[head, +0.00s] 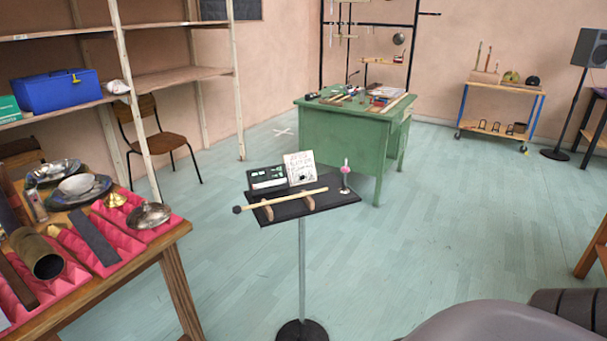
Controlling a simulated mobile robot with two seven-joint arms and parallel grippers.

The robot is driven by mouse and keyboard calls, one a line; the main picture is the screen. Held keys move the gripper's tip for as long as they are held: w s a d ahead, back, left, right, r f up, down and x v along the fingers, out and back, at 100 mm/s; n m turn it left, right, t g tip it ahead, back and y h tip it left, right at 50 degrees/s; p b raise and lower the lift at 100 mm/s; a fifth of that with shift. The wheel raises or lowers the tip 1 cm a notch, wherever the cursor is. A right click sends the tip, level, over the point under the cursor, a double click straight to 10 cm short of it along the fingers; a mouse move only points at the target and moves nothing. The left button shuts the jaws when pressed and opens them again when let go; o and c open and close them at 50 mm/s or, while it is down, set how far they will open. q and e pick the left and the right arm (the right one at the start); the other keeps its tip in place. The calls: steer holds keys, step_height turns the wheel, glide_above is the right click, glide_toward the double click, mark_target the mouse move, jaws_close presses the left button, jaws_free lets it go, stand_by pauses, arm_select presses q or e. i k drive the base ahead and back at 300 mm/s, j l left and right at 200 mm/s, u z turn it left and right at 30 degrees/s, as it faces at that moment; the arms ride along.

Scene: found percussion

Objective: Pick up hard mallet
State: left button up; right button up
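A mallet with a pale wooden stick (290,198) and a small dark head (237,210) lies on two small wooden rests on a black stand tray (340,203). Its head points left and sticks out past the tray's left edge. It is the clearest mallet in view and seems to be the hard mallet, but I see no label on it. Neither of my grippers shows in the head view, and nothing is touching the mallet.
The tray also holds a dark box (267,177), a white card (300,168) and a pink-topped item (345,172). A wooden table (172,238) with metal bowls and bars stands left. A green desk (345,138) stands behind. Floor right of the stand is clear.

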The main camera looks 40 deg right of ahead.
mark_target(236, 210)
steer(key=z, duration=1.15)
steer(key=i+j+z, duration=0.1)
steer(key=i, duration=0.3)
steer(key=i+j+z, duration=0.1)
steer(key=i+j, duration=0.2)
steer(key=i, duration=0.15)
